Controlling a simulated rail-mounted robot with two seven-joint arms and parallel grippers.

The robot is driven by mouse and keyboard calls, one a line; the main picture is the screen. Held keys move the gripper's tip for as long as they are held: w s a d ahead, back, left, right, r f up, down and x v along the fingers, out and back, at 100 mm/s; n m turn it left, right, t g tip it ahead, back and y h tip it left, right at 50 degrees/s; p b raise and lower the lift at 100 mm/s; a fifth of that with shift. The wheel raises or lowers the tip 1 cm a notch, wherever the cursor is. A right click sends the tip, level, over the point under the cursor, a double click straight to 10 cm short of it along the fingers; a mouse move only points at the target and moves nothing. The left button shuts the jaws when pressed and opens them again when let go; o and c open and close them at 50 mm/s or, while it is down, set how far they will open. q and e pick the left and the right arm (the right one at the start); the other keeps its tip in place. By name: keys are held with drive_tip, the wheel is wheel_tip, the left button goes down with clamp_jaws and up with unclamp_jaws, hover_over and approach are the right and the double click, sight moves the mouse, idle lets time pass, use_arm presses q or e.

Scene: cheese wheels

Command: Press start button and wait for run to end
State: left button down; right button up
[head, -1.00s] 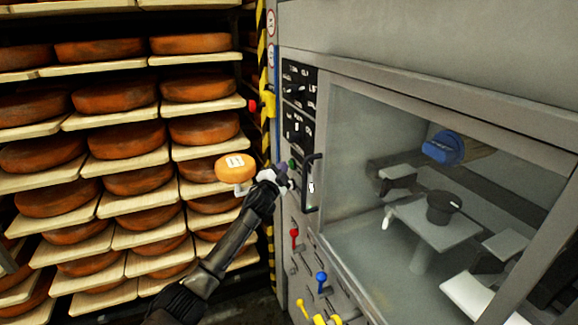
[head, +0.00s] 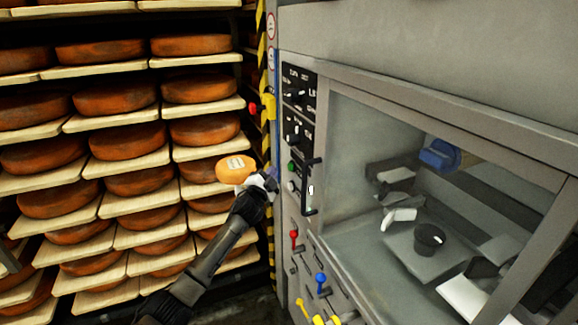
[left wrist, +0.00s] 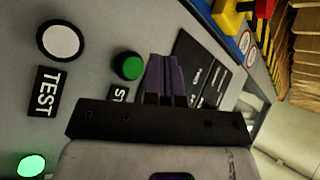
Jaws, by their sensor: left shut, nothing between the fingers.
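The green button (head: 291,167) sits on the grey machine's side panel, above a white button (head: 291,187). In the left wrist view the green button (left wrist: 130,66) stands beside my fingers, with a partly hidden label starting "ST" below it. The white button (left wrist: 61,40) there is labelled TEST. My left gripper (head: 272,180) is shut and empty, a little left of the panel and apart from the buttons. Behind the machine window a black cup-like part (head: 429,238) sits on a grey plate (head: 405,258). My right gripper is not in view.
Racks of orange cheese wheels (head: 130,141) fill the left side. A paler labelled wheel (head: 235,168) shows close to my left gripper. A red button on a yellow box (head: 268,106) and coloured levers (head: 320,278) flank the panel. A green lamp (left wrist: 32,166) glows.

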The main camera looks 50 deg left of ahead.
use_arm(q)
drive_tip(key=s, duration=0.1)
drive_tip(key=s+a, duration=0.1)
drive_tip(key=shift+s+p, duration=0.3)
drive_tip(key=shift+p, duration=0.1)
idle(0.7)
